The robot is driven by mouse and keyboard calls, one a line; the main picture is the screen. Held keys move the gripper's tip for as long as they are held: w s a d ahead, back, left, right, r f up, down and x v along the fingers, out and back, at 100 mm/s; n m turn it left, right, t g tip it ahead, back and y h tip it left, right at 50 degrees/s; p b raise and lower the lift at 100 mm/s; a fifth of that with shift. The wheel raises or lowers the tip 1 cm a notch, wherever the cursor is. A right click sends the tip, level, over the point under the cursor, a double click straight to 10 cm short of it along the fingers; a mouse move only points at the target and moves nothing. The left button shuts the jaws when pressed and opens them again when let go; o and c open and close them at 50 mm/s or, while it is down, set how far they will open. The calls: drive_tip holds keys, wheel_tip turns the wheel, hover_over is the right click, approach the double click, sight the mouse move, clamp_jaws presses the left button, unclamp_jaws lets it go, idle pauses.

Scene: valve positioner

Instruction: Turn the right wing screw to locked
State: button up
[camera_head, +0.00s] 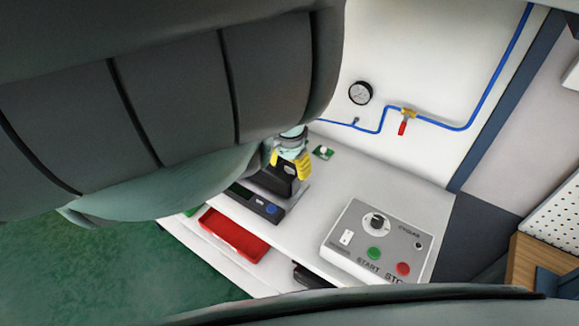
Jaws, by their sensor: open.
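My gripper (290,170), with yellow parts at the end of my pale green wrist, is over a dark device (262,203) on the white bench. The gripper is open, and nothing shows between its jaws. The device has a small screen and a blue round spot on its front. Its upper and left parts are hidden by my gripper and arm. I cannot make out the right wing screw or its position. I cannot tell whether the gripper touches the device.
A grey control box (378,240) with knob and buttons stands right on the bench (325,200). A red tray (234,234) is at the front. A small green part (323,152) lies behind. A gauge (360,93) and blue pipe (455,127) with a red-handled valve (403,127) are on the wall.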

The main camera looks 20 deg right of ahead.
sight(289, 167)
wheel_tip(289, 167, up, 6)
drive_tip(key=shift+w+f, duration=0.1)
drive_tip(key=shift+w, duration=0.05)
drive_tip(key=shift+r, duration=0.7)
